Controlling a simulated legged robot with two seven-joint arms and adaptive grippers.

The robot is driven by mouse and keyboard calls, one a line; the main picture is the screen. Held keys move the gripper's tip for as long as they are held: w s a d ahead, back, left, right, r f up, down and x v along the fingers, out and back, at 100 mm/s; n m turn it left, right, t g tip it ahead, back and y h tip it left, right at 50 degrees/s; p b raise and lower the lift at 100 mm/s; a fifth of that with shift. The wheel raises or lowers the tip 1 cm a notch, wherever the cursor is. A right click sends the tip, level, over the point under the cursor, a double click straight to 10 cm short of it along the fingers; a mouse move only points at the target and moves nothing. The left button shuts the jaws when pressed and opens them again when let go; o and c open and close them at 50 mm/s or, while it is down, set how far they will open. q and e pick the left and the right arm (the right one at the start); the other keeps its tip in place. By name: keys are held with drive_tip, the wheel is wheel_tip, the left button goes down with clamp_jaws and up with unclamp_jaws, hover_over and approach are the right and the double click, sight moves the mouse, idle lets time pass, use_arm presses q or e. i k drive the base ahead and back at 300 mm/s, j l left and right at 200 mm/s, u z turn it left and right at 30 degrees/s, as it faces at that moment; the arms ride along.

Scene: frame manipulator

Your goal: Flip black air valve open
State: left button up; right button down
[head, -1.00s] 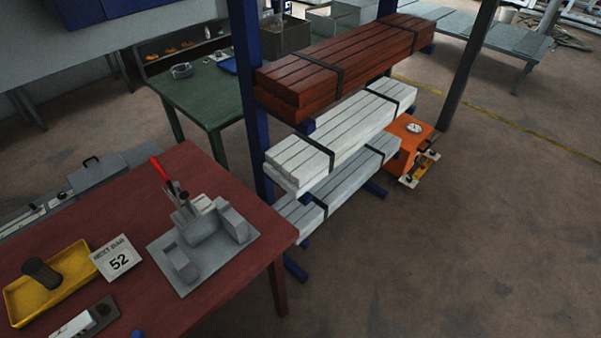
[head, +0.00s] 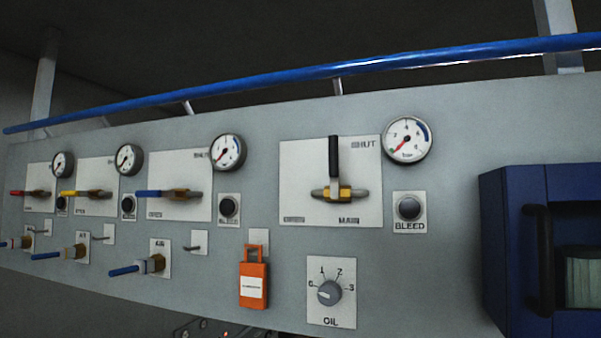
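The black air valve handle (head: 334,158) is on the white plate marked MAIN (head: 360,205), right of the middle of the grey panel. The handle stands upright, pointing up toward the word SHUT, above a brass valve body (head: 340,193). A round gauge (head: 407,139) sits at the plate's upper right, with a red needle. Neither of my grippers is in the head view.
Red, yellow and blue handled valves (head: 168,193) lie level on plates to the left. A BLEED button (head: 409,207), an OIL knob (head: 329,292) and an orange tagged padlock (head: 253,283) surround the valve. A blue box (head: 520,260) stands out at right. A blue pipe (head: 300,76) runs above.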

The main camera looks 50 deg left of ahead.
sight(333, 172)
drive_tip(key=u, duration=1.55)
drive_tip(key=j+u, duration=0.1)
drive_tip(key=k+j, duration=0.05)
drive_tip(key=j, duration=0.05)
